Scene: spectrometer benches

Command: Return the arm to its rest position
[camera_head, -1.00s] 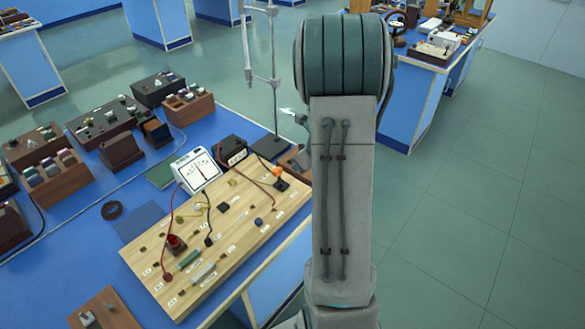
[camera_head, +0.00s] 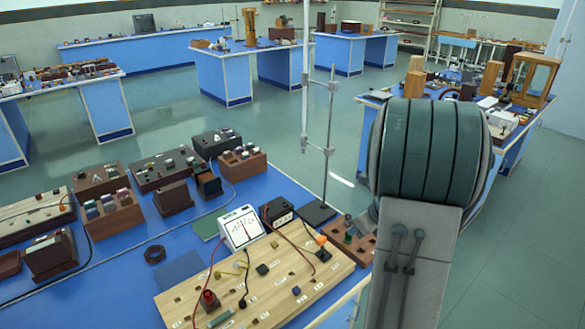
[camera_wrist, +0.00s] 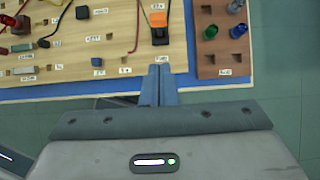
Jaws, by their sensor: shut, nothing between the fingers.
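My gripper (camera_wrist: 159,86) shows in the wrist view with its two fingers together, shut and empty. Its tips lie over the near edge of a light wooden circuit board (camera_wrist: 120,55), just below an orange-topped black part (camera_wrist: 159,27); the height above the board is hard to tell. In the head view my arm rises at the right and hides part of the floor and bench there; the gripper itself is not visible in that view. The circuit board (camera_head: 270,292) lies on the blue bench (camera_head: 190,240) at lower middle.
A white meter (camera_head: 241,227) stands at the board's back edge. A metal stand (camera_head: 328,150) rises behind it. A brown block with coloured pegs (camera_wrist: 222,45) sits right of the board. Several dark boxes (camera_head: 160,170) fill the bench's left. Open floor (camera_head: 520,240) lies right.

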